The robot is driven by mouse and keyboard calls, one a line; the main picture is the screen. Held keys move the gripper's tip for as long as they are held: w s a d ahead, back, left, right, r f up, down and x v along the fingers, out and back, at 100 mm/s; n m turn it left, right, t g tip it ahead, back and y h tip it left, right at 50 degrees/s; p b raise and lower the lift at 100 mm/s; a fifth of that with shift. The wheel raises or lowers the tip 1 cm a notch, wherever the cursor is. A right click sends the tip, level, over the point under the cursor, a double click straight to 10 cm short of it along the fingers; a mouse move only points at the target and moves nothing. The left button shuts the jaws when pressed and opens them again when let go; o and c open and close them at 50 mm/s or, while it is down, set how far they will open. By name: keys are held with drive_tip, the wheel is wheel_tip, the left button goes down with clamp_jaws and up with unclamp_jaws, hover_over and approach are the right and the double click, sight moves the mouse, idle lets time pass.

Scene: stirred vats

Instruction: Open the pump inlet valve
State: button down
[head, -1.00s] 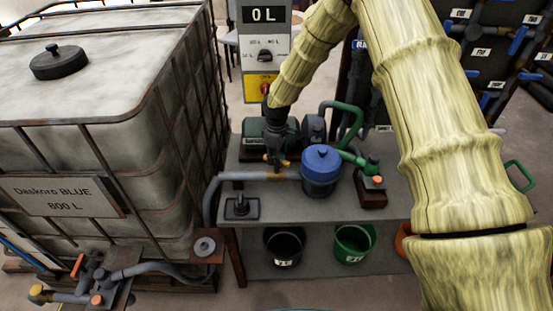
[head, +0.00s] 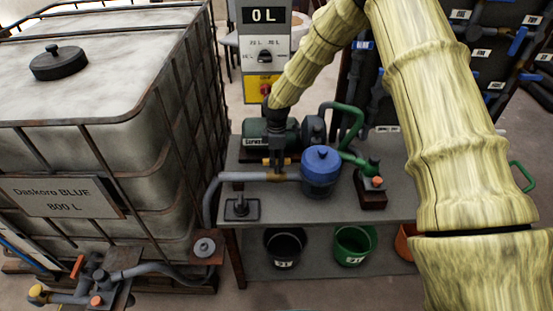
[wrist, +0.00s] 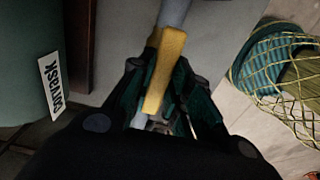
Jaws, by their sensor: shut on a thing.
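The pump inlet valve sits on the grey pipe left of the blue-lidded pot; its brass-coloured body (head: 277,177) shows just below my gripper (head: 277,162) in the head view. In the wrist view my gripper (wrist: 160,98) has its dark green fingers closed on either side of the yellow valve handle (wrist: 165,68). The handle looks roughly in line with the grey pipe (wrist: 174,12) there.
The blue pot (head: 321,167) stands close right of my gripper on the grey bench (head: 285,209). The green pump (head: 256,133) is behind. A caged tank (head: 150,165) fills the left. A control box (head: 264,45) stands behind my arm.

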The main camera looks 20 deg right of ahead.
sight(277, 160)
drive_tip(key=c, duration=1.3)
unclamp_jaws()
drive_tip(key=shift+c, duration=0.2)
drive_tip(key=shift+r, duration=0.1)
wheel_tip(277, 160, up, 12)
